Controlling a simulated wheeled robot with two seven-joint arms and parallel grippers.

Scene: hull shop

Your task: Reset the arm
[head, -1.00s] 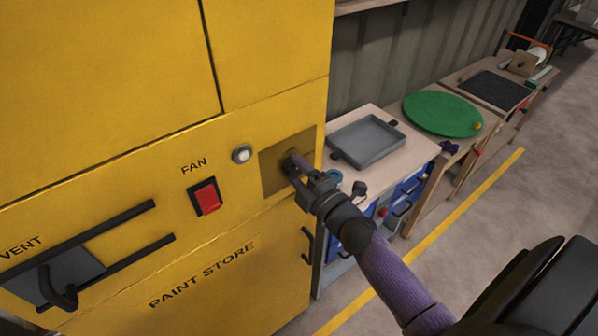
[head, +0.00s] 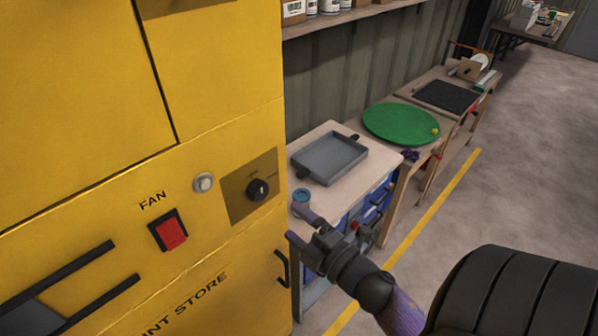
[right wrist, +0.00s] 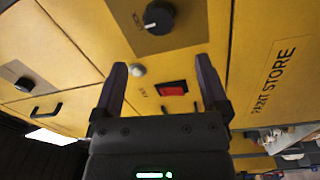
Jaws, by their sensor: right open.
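My right gripper (head: 300,227) is open and empty in the head view. It stands in front of and to the right of the yellow paint store cabinet (head: 90,150), apart from the dark rotary knob (head: 258,189) on its brown plate. In the right wrist view the two fingers of my right gripper (right wrist: 162,88) are spread with nothing between them. The knob (right wrist: 158,17) shows beyond them at the top, and the red fan switch (right wrist: 171,88) shows between them in the picture. My left gripper is in neither view.
A bench with a grey tray (head: 330,158) stands right of the cabinet. Beyond it are a green round board (head: 401,124) and a black mat (head: 447,96). A shelf (head: 345,18) runs above. The floor right of the yellow line (head: 432,213) is clear.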

